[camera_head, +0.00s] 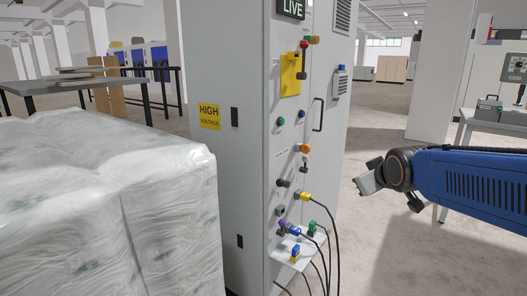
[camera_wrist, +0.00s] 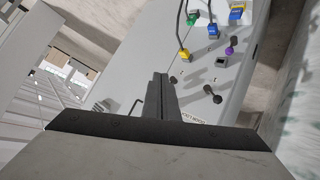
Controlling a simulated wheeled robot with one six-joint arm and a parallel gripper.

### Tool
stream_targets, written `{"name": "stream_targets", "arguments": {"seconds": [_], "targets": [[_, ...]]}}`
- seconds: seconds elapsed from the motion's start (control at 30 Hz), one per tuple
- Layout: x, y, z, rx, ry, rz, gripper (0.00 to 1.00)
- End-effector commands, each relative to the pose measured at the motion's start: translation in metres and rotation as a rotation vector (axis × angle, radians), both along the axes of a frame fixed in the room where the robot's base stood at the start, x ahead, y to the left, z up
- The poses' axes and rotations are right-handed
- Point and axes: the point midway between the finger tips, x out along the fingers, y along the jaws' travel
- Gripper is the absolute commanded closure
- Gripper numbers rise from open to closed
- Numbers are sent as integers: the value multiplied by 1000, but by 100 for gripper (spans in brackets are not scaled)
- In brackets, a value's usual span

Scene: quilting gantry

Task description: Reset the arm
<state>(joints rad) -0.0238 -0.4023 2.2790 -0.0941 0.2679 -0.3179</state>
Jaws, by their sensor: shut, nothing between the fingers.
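My blue arm (camera_head: 470,182) reaches in from the right edge of the head view. Its end, my gripper (camera_head: 362,186), points left toward the control cabinet and is apart from it, over open floor. In the wrist view my gripper (camera_wrist: 161,78) shows its two dark fingers pressed together with nothing between them. The grey cabinet (camera_head: 248,150) stands at the centre of the head view. Its panel also shows in the wrist view (camera_wrist: 232,85), tilted, beyond the fingers.
Coloured plugs with black cables (camera_head: 305,197) hang at the cabinet's front above a small shelf (camera_head: 292,262). A wrapped white bale (camera_head: 100,205) stands at left. A table with equipment (camera_head: 492,125) stands at right. Floor between cabinet and table is clear.

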Motion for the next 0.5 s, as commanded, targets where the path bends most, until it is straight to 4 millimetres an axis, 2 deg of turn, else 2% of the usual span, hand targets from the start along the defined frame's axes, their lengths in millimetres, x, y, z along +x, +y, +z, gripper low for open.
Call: {"name": "stream_targets", "arguments": {"seconds": [0.03, 0.3, 0.5], "targets": [[-25, -2, -10, 26, 42, -23, 100], [-153, -8, -75, 163, 304, -162, 100], [-237, -7, -118, 239, 473, -260, 100]]}}
